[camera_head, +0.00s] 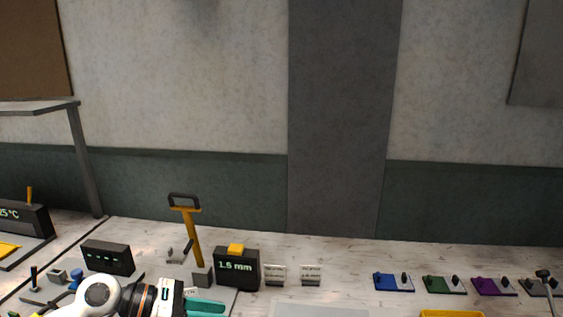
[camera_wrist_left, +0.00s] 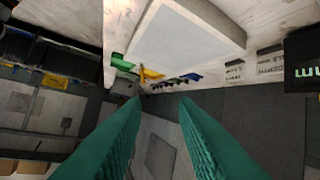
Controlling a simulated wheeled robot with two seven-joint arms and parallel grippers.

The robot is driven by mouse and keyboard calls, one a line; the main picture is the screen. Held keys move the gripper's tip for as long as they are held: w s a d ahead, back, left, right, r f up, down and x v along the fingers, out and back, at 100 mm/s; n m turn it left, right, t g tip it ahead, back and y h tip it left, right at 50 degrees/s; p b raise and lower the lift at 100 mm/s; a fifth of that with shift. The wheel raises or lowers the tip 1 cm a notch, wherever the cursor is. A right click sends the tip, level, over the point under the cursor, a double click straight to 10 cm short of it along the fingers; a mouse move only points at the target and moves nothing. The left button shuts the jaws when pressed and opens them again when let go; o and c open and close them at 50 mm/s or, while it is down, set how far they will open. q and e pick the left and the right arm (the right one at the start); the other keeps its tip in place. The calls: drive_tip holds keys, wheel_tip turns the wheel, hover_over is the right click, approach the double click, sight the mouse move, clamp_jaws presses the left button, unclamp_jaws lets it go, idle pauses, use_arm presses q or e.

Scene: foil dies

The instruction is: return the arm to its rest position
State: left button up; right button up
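My left arm comes in at the bottom left of the head view, white with dark and orange rings. Its left gripper (camera_head: 207,307) has teal fingers and points right, low over the bench in front of the 1.5 mm display. In the left wrist view the two teal fingers of my left gripper (camera_wrist_left: 160,98) stand apart with nothing between them. My right arm and right gripper show in neither view.
The black 1.5 mm display (camera_head: 237,270), a yellow-handled lever (camera_head: 191,235) and a dark box (camera_head: 107,258) stand near the arm. Blue (camera_head: 393,283), green (camera_head: 444,285) and purple (camera_head: 493,287) dies lie right. A pale plate (camera_head: 320,311) lies at front centre.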

use_arm(q)
wheel_tip(320, 180, up, 7)
drive_tip(key=d+n+t+h, duration=0.2)
drive_tip(key=n+t+h, duration=0.1)
drive_tip(key=n+t, duration=1.2)
drive_tip(key=s+a+f+n+g+y, duration=0.1)
drive_tip(key=a+f+n+y, duration=0.55)
drive_tip(key=n, duration=0.55)
drive_tip(key=s+a+f+n+g+y, duration=0.15)
drive_tip(key=a+f+n+y, duration=0.25)
drive_tip(key=f+n+y, duration=0.5)
drive_tip(key=s+d+f+n+g, duration=0.1)
drive_tip(key=s+f+n+g, duration=0.55)
drive_tip(key=s, duration=0.45)
drive_tip(key=s+f+n+g, duration=0.5)
drive_tip(key=s+f+g, duration=0.15)
drive_tip(key=s, duration=0.35)
wheel_tip(320, 180, down, 27)
drive_tip(key=s, duration=0.2)
drive_tip(key=s+a+f+m+g, duration=0.1)
drive_tip(key=s+a+f, duration=0.2)
drive_tip(key=s+f, duration=1.1)
drive_tip(key=shift+s+f, duration=0.35)
drive_tip(key=shift+s, duration=0.65)
drive_tip(key=shift+g+y, duration=0.25)
